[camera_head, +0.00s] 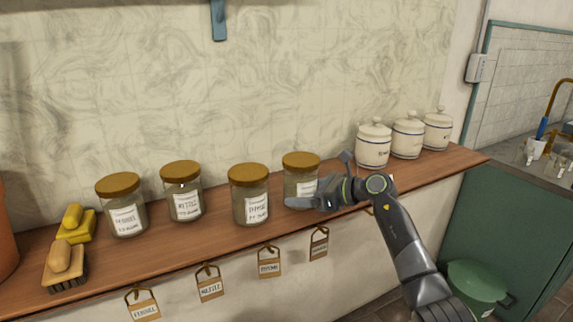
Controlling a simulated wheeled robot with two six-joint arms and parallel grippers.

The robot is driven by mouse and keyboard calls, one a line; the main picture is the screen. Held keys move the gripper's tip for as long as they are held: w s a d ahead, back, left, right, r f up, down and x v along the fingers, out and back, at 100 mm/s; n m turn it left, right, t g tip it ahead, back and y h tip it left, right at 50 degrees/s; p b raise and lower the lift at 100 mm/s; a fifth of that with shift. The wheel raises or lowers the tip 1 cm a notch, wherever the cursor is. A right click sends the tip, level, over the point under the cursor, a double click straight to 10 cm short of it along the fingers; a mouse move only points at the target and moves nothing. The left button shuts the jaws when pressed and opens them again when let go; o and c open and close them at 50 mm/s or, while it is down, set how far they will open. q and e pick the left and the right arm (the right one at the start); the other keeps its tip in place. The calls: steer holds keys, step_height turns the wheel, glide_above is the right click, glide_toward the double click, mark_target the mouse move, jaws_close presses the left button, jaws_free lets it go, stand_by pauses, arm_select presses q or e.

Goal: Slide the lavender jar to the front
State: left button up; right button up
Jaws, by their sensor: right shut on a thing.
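A glass jar with a brown lid (300,168) stands at the right end of a row of similar jars on the wooden shelf. Its label is partly covered and too small to read; by its place it is taken as the lavender jar. My right gripper (320,184) reaches it from the right and is shut on its body, with one finger across its front low down. The far side of the grip is hidden. The jar looks upright and set a little back from the jar to its left. My left gripper is not in view.
Jars labelled fennel (124,215), nettle (185,205) and hyssop (250,205) stand to the left. White canisters (374,148) stand to the right. Paper tags (318,243) hang along the shelf's front edge.

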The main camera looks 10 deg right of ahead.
steer(key=o, duration=0.7)
steer(key=shift+o, duration=0.2)
steer(key=shift+d, duration=0.1)
